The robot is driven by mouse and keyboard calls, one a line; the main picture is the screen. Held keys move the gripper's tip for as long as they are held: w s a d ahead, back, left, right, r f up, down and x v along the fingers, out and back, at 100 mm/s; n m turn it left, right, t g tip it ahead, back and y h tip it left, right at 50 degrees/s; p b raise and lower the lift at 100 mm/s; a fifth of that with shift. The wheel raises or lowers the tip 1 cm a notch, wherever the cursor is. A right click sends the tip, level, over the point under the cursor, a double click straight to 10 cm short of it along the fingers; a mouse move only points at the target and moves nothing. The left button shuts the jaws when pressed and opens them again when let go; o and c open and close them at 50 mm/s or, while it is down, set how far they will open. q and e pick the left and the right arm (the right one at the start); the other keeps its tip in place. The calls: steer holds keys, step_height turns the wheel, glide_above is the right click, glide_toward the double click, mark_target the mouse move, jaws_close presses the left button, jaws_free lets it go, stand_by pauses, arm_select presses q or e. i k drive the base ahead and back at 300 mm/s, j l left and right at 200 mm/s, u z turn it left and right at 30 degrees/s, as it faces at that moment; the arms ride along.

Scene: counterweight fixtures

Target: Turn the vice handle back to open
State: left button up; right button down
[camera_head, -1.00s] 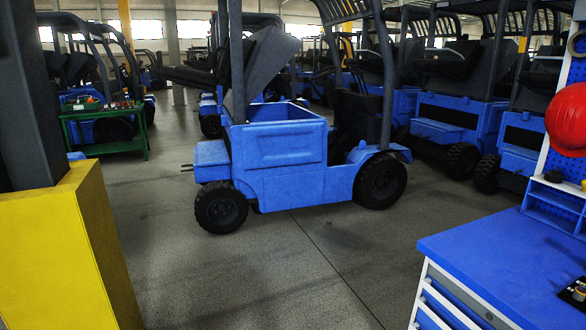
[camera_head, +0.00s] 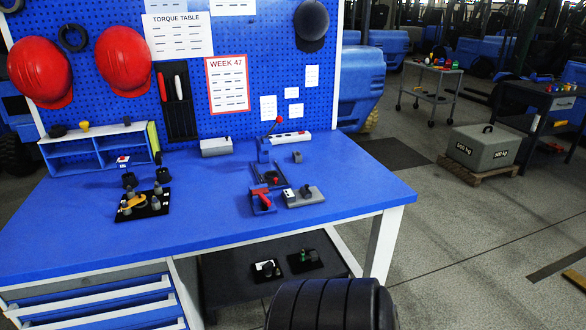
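A small blue fixture with a red part on top (camera_head: 263,199) stands near the front of the blue workbench (camera_head: 340,190). It may be the vice, but it is too small to tell its handle or how far it is open. A grey block-like fixture (camera_head: 304,197) stands just right of it. Neither of my grippers is in view.
A black tray with parts (camera_head: 143,206) lies on the bench's left half. A small shelf unit (camera_head: 98,150) and a power strip (camera_head: 290,138) stand at the back. A black ribbed shape (camera_head: 330,306) fills the bottom edge.

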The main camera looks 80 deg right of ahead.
mark_target(266, 203)
steer(key=z, duration=2)
